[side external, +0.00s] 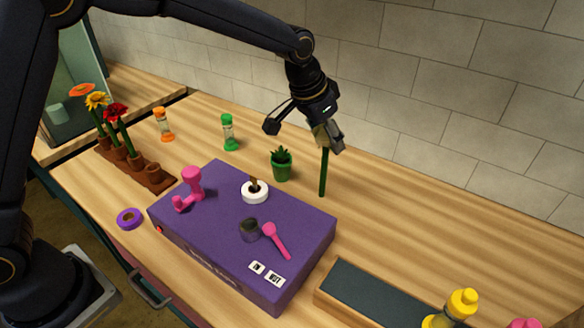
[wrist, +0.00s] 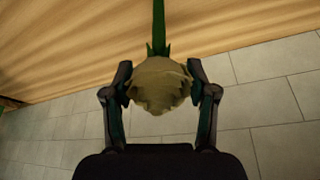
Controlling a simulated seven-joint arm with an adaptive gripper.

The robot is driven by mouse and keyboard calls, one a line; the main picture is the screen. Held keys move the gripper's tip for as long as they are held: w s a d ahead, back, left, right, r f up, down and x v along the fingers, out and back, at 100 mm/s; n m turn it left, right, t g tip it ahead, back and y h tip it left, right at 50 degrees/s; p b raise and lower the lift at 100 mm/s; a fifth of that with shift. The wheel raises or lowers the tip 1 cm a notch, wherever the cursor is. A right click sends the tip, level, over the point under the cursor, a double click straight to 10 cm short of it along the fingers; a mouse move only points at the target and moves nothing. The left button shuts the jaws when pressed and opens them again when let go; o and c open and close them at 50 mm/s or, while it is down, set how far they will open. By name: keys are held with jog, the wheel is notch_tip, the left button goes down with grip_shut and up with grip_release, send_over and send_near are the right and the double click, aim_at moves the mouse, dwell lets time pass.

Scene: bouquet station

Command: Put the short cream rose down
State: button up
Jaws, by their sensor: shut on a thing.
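My gripper (wrist: 160,90) is shut on the cream rose (wrist: 160,85), with one finger on each side of its bloom in the wrist view. In the side external view my gripper (side external: 320,132) is at the back of the table, right of the green potted plant. The rose's green stem (side external: 323,175) hangs straight down below the fingers. The bloom is mostly hidden by the fingers in the side view. I cannot tell whether the stem's lower end touches the wooden table (side external: 400,225).
A purple box (side external: 215,235) carries pink tools, a white ring (side external: 255,192) and a dark cup. A potted plant (side external: 281,165) stands behind it. A brown rack (side external: 150,178) with several flowers is at left. Table right of the stem is clear.

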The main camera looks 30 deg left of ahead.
jog(key=shift+f, duration=0.1)
jog(key=o, duration=1.1)
jog(key=shift+r, duration=0.4)
jog(key=v, duration=1.1)
jog(key=s+a+r+n, duration=0.2)
jog(key=s+a+r, duration=0.2)
jog(key=s+a, duration=0.4)
jog(key=s+a+f+n, duration=0.1)
jog(key=s+a+f, duration=0.1)
jog(key=s, duration=0.4)
jog(key=s+a+f+t+y, duration=0.1)
jog(key=s+a, duration=0.3)
jog(key=s, duration=0.2)
jog(key=s+a+f+n, duration=0.1)
jog(key=s+a+f, duration=0.1)
jog(key=s+a, duration=0.2)
jog(key=s, duration=0.3)
jog(key=shift+f+n+y, duration=0.3)
jog(key=shift+f+y, duration=0.05)
jog(key=shift+y, duration=0.05)
